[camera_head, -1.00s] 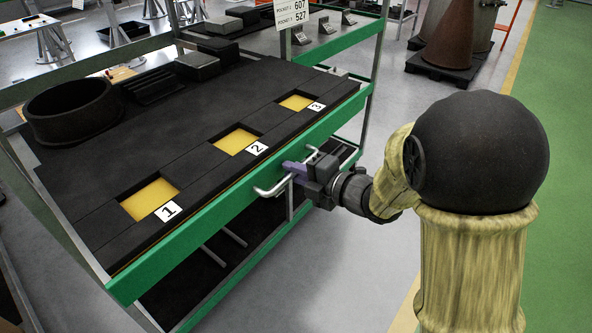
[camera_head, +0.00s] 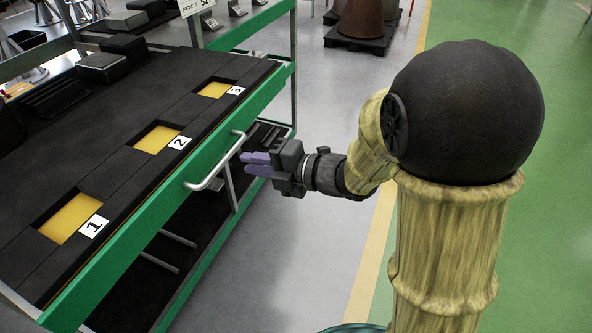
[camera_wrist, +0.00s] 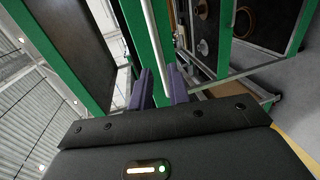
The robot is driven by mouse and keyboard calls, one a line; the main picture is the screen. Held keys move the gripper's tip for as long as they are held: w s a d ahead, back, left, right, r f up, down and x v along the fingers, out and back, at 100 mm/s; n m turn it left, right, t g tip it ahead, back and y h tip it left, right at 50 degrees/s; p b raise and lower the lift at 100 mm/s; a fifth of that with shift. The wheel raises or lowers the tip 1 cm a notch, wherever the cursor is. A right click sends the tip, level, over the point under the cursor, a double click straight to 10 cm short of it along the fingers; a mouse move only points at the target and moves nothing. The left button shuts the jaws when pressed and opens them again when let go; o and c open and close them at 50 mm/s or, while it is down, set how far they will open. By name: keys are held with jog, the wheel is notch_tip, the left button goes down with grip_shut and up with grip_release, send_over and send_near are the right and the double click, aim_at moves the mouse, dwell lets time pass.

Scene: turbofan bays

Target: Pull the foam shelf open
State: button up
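The foam shelf (camera_head: 105,157) is a dark foam-lined tray with yellow cut-outs numbered 1, 2 and 3. Its green front rail (camera_head: 150,208) carries a pale bar handle (camera_head: 212,168). My gripper (camera_head: 244,163) is just right of the handle, its two purple fingers parted and nothing between them. In the wrist view, the fingers (camera_wrist: 160,86) are apart, and the handle (camera_wrist: 156,32) runs upright ahead of the gap, beside the green front (camera_wrist: 137,28). I cannot tell exactly how far the shelf stands out of its rack.
Dark parts (camera_head: 105,66) stand on the back of the shelf. A lower dark shelf with rods (camera_head: 160,262) lies below. Grey floor (camera_head: 285,255) is clear to the right of the rack, with a brown cone on a black pallet (camera_head: 360,38) farther back.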

jog(key=v, duration=0.9)
jog(key=shift+d+b, duration=0.2)
jog(key=shift+b, duration=0.1)
jog(key=shift+s, duration=0.1)
jog(key=w+d+m+t+h+p, duration=0.6)
jog(key=d+m+h, duration=0.65)
jog(key=m, duration=0.55)
jog(key=s+d+f+m+g+h+p, duration=0.1)
jog(key=s+m+g+p, duration=0.1)
jog(key=s+m+g, duration=0.2)
jog(key=s+d+f+m+g+h+p, duration=0.1)
jog(key=s+d+f+m+g+p, duration=0.1)
jog(key=s+m+g, duration=0.3)
jog(key=s+m+p, duration=0.1)
jog(key=s+m, duration=0.2)
jog(key=m, duration=0.1)
jog(key=shift+d+f+m, duration=0.15)
jog(key=shift+f+m, duration=0.2)
jog(key=shift+m, duration=0.05)
